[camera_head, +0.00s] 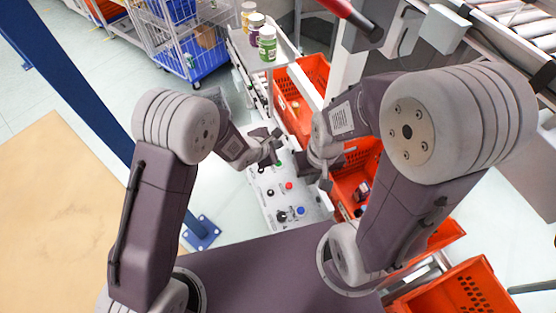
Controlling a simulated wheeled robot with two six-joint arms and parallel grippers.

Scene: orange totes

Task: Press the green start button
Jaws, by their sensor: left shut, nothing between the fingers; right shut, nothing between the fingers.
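A grey control panel (281,202) lies below the middle of the head view, with coloured buttons and black knobs on it. The green button (279,164) is small and near the panel's far end. A red button (289,185) and a blue button (301,210) are nearer to me. My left gripper (277,152) is shut and empty, with its tip close to the green button; I cannot tell whether they touch. My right gripper (326,182) is shut and empty, beside the right edge of the panel, lower in the picture.
Orange totes (310,68) with a few items stand along the right of the panel. Jars (267,43) stand on a white shelf beyond it. A blue post (75,75) slants at the left. A wire cart (187,40) stands at the back.

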